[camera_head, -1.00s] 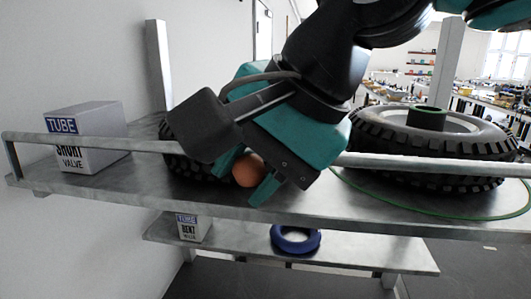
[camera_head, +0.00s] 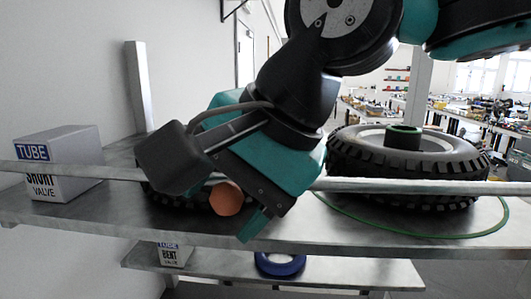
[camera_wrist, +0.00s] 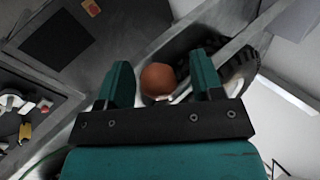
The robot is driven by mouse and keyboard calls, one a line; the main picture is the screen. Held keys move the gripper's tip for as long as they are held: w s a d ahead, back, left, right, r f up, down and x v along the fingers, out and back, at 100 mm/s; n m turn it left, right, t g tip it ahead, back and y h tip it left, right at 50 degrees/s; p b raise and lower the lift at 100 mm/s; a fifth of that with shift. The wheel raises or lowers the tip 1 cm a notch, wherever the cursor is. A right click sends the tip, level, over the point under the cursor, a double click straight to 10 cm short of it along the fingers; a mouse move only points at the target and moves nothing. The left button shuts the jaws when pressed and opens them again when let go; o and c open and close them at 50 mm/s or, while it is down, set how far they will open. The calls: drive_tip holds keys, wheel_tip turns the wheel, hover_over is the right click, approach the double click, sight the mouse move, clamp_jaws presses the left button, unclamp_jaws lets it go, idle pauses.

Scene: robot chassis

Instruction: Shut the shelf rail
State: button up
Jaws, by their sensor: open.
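The shelf rail (camera_head: 410,186) is a pale metal bar running across the front of the upper shelf (camera_head: 330,238), a little above its edge. It passes behind my gripper. A round orange-brown knob (camera_head: 227,198) shows at the rail, and also in the wrist view (camera_wrist: 158,80). My gripper (camera_head: 229,213) points down at the knob. In the wrist view its open teal fingers (camera_wrist: 162,84) stand on either side of the knob, with visible gaps. I cannot tell whether the knob lies fully between the fingertips.
A grey valve box (camera_head: 75,150) stands on the shelf at left. A large tyre (camera_head: 375,160) lies at right beside a green hose (camera_head: 450,235). Another tyre (camera_head: 160,195) is partly hidden behind my gripper. A lower shelf (camera_head: 350,272) holds a small box (camera_head: 172,256) and a blue ring (camera_head: 280,265).

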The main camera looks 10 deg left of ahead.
drive_tip(key=shift+r, duration=0.1)
drive_tip(key=p+v, duration=0.1)
drive_tip(key=v, duration=1.6)
drive_tip(key=shift+d+p, duration=0.2)
drive_tip(key=shift+p, duration=0.15)
drive_tip(key=shift+s, duration=0.1)
